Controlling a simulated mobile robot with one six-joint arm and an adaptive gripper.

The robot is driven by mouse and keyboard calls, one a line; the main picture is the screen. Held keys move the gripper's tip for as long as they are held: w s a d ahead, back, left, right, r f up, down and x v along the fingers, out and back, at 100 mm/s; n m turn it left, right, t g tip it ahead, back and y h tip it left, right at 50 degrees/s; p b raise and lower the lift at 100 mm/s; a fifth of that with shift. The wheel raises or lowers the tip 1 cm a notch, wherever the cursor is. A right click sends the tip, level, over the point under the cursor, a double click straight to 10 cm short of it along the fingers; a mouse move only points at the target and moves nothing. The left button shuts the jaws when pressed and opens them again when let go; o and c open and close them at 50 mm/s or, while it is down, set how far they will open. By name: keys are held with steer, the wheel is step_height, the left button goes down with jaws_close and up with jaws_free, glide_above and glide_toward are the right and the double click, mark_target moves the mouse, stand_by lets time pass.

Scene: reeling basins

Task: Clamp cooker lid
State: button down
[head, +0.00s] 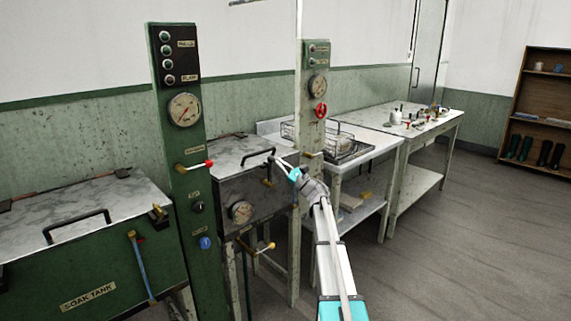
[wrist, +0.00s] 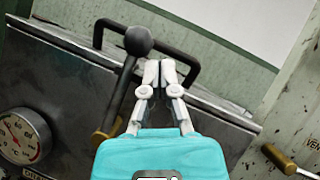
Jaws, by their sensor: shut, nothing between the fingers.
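The cooker (head: 229,192) is a dark metal box with a gauge on its front. Its pale, stained lid (head: 230,150) lies flat on top, looking closed, with a black bar handle (head: 258,157). In the wrist view, a dark clamp lever (wrist: 122,88) with a black ball knob (wrist: 138,40) stands nearly upright from a brass pivot at the front, the knob overlapping the lid handle (wrist: 185,62). My gripper (wrist: 159,72) is shut and empty, its fingertips just right of the lever; I cannot tell whether they touch. It also shows in the head view (head: 284,165).
A green control column (head: 180,140) stands left of the cooker, and another post (head: 316,110) with a red valve wheel stands to the right. The soak tank (head: 90,255) is at the left. Tables (head: 345,140) stand beyond. Floor at the right is clear.

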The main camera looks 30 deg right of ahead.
steer(key=shift+s+a+r, duration=0.1)
steer(key=shift+a, duration=0.2)
stand_by(0.4)
steer(key=s+d+f+b, duration=0.5)
steer(key=s+d, duration=0.1)
steer(key=d, duration=0.4)
steer(key=shift+s+f+b, duration=0.2)
steer(key=shift+f+b, duration=0.15)
steer(key=shift+f, duration=0.05)
steer(key=shift+w+a+m, duration=0.1)
steer(key=shift+m, duration=0.2)
stand_by(0.4)
